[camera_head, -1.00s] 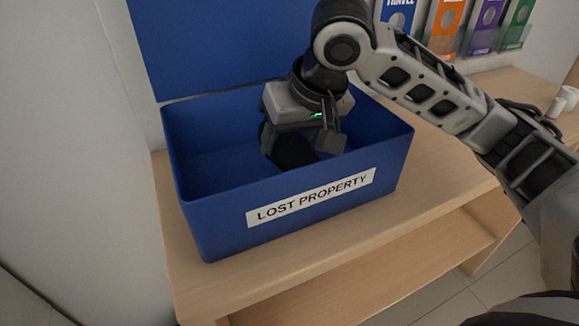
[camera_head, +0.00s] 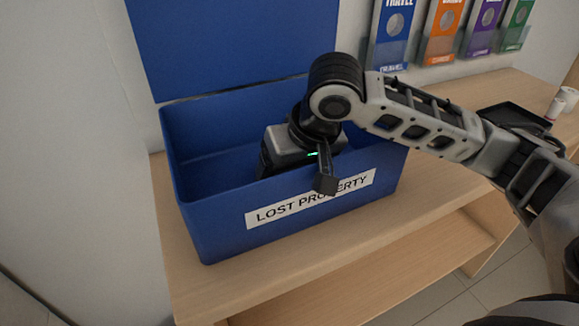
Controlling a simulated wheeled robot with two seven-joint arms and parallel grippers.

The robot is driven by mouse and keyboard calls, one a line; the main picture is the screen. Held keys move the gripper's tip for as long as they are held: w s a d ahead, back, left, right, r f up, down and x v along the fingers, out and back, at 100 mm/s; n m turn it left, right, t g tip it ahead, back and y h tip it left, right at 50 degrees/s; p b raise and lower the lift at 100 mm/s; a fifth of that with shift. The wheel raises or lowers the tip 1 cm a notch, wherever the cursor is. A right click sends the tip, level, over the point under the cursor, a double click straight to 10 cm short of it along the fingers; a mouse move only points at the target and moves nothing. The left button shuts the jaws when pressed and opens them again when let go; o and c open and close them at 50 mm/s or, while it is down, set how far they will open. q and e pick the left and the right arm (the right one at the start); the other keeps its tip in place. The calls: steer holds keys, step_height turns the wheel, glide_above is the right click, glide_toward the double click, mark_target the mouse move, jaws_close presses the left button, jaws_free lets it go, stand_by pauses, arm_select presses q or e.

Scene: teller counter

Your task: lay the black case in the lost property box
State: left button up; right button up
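The blue lost property box (camera_head: 215,220) stands on the wooden counter with its lid raised at the back and a white label on its front wall. My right gripper (camera_head: 290,148) reaches down into the box, near its middle. Its fingertips are hidden behind the front wall, so I cannot tell whether they are open or shut. I cannot make out the black case; the part of the box floor under the gripper is hidden. My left gripper is not in view.
Leaflet holders (camera_head: 443,32) hang on the wall at the back right. An open shelf (camera_head: 400,262) is below the counter top.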

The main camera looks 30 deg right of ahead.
steer(key=v, duration=1.2)
steer(key=shift+p, duration=0.45)
steer(key=shift+r, duration=0.1)
